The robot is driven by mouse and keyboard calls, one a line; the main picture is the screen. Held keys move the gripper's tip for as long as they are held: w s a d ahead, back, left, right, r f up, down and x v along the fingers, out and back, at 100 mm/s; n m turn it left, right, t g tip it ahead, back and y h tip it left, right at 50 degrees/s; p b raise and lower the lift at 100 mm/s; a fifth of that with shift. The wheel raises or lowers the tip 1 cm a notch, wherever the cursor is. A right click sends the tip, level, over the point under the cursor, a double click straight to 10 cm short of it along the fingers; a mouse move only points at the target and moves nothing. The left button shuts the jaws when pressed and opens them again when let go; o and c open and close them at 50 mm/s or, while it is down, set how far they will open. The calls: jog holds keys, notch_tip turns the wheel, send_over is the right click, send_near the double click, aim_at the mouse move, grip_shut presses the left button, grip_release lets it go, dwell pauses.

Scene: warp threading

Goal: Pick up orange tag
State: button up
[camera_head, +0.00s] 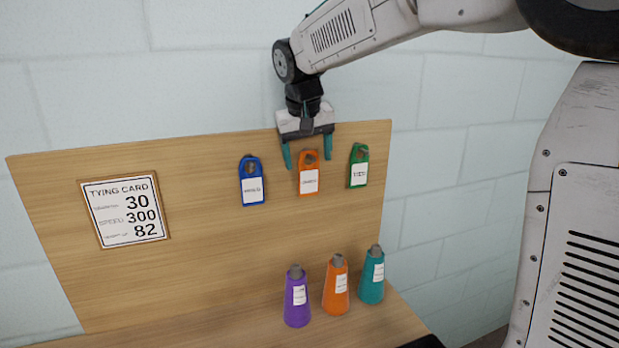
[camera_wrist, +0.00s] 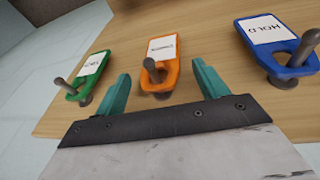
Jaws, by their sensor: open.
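The orange tag (camera_head: 308,187) hangs on a peg on the upright wooden board, between a blue tag (camera_head: 251,188) and a green tag (camera_head: 358,172). It has a white label. My gripper (camera_head: 308,160) is open and empty at the top of the orange tag. In the wrist view, the orange tag (camera_wrist: 160,69) lies between and a little beyond my two teal fingertips (camera_wrist: 160,85). A grey peg passes through its hole. I cannot tell whether the fingers touch it.
The blue tag (camera_wrist: 266,28) and green tag (camera_wrist: 85,70) flank the fingers in the wrist view. A tying card (camera_head: 125,211) is on the board at left. Purple (camera_head: 298,300), orange (camera_head: 336,291) and teal (camera_head: 372,280) cones stand on the wooden table below.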

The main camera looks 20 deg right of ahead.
jog(key=c, duration=1.3)
